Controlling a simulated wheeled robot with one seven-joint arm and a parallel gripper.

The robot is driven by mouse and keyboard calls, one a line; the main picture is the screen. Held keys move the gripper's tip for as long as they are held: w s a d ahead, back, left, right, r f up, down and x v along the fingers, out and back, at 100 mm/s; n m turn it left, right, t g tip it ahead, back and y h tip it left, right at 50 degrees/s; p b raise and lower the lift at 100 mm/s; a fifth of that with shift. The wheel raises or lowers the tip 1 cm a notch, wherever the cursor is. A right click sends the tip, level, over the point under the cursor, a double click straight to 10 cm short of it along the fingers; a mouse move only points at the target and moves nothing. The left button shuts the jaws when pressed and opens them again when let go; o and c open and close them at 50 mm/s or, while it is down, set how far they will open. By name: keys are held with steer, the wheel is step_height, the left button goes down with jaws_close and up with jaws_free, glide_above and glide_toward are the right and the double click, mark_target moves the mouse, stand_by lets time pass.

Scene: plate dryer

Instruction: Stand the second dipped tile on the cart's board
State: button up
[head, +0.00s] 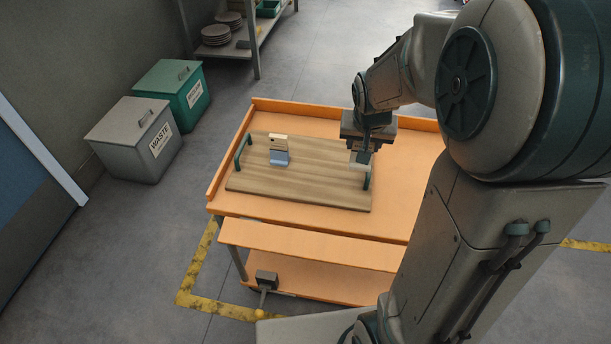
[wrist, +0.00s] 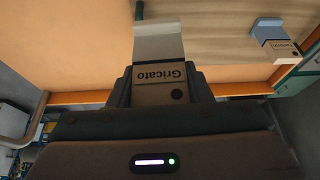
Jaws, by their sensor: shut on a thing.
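My gripper (head: 363,147) is shut on a tile over the right end of the wooden board (head: 310,192), beside the right green handle. In the wrist view the held tile (wrist: 160,42) has a pale dipped end pointing away from my fingers and a tan part printed "Gricato" between them. I cannot tell whether its lower edge touches the board. Another tile (head: 279,150), tan above and blue-grey below, stands on the left part of the board. It also shows at the upper right of the wrist view (wrist: 272,36).
The board lies on the orange cart (head: 260,212), which has a raised rim. Green handles stand at the board's left (head: 239,152) and right (head: 367,181) ends. The board's middle is clear. A grey waste bin (head: 135,140) and a green bin (head: 172,93) stand left; a shelf with plates is behind.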

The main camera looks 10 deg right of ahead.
steer(key=shift+s+d+r, duration=0.1)
steer(key=shift+s+d, duration=0.05)
steer(key=shift+s, duration=0.05)
glide_above(328, 167)
step_height(328, 167, down, 7)
steer(key=shift+f, duration=1.8)
steer(key=shift+f, duration=0.1)
steer(key=shift+f, duration=0.15)
steer(key=o, duration=1)
steer(key=shift+o, duration=0.2)
